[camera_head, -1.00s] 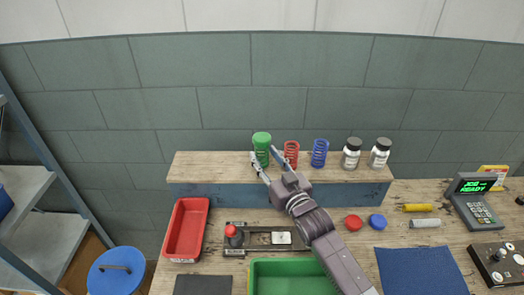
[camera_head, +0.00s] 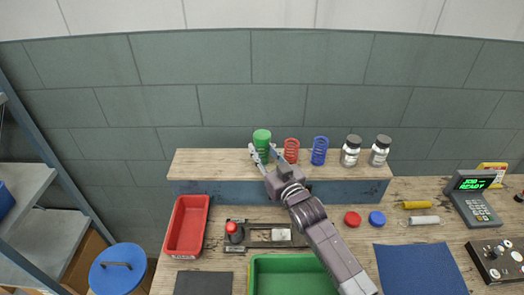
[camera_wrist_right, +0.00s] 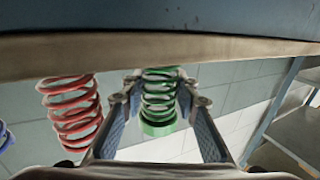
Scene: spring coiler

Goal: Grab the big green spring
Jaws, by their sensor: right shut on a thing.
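The big green spring (camera_head: 262,137) with a solid green cap stands upright at the left of the wooden shelf (camera_head: 215,163). My right gripper (camera_head: 264,156) reaches up from the front, with one finger on each side of the spring, and is shut on it. In the right wrist view the green spring (camera_wrist_right: 158,95) shows between the two fingers (camera_wrist_right: 159,100), with the picture turned upside down. The fingers partly hide its lower coils in the head view. My left gripper is not in view.
On the bench below are a red tray (camera_head: 177,249), a green tray (camera_head: 254,281) and a blue mat (camera_head: 420,268).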

